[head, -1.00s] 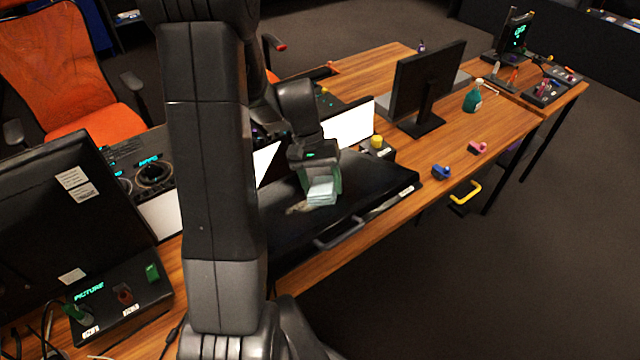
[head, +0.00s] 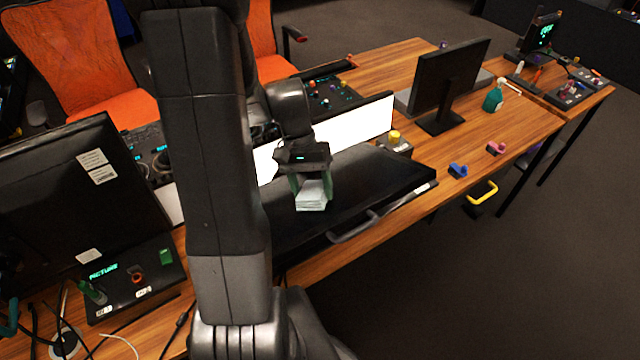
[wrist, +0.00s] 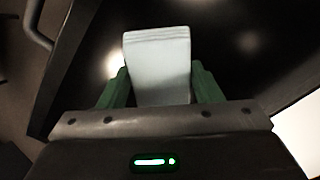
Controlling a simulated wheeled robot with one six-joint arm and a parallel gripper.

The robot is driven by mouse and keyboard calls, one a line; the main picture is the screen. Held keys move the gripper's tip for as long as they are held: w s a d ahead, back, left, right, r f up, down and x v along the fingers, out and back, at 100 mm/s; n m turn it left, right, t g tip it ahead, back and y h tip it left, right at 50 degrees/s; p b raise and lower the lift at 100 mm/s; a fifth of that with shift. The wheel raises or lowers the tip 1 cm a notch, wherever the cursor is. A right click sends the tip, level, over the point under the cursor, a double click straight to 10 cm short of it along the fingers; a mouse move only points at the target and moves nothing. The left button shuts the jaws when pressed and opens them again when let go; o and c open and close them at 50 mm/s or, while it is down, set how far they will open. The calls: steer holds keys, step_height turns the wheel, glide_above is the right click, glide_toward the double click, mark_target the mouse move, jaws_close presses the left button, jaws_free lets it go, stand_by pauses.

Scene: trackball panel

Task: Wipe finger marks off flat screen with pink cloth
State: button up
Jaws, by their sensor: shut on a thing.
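My gripper (head: 312,186) has green fingers and is shut on a folded cloth (head: 311,202). The cloth looks pale, almost white, not pink; it also shows between the fingers in the wrist view (wrist: 158,65). It hangs over the black flat screen (head: 375,185), which lies on the desk with a grey handle at its front edge. I cannot tell whether the cloth touches the screen. The screen's dark surface fills the upper right of the wrist view (wrist: 250,45), with blurred glare. I cannot make out finger marks; the area behind the cloth is hidden.
An upright monitor (head: 70,215) and a button box (head: 130,285) stand left. Another monitor (head: 455,80) and a green spray bottle (head: 493,100) stand right. A bright white panel (head: 350,130) is behind the screen. Small blue (head: 458,170) and pink (head: 497,148) objects lie by the desk edge.

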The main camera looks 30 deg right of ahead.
mark_target(298, 196)
steer(key=shift+s+a+f, duration=0.1)
steer(key=shift+a, duration=0.85)
steer(key=shift+s+a+f, duration=0.1)
steer(key=shift+a, duration=0.8)
steer(key=shift+r, duration=0.1)
steer(key=shift+p+v, duration=2.25)
steer(key=shift+v, duration=0.7)
steer(key=p+v, duration=0.2)
steer(key=v, duration=0.1)
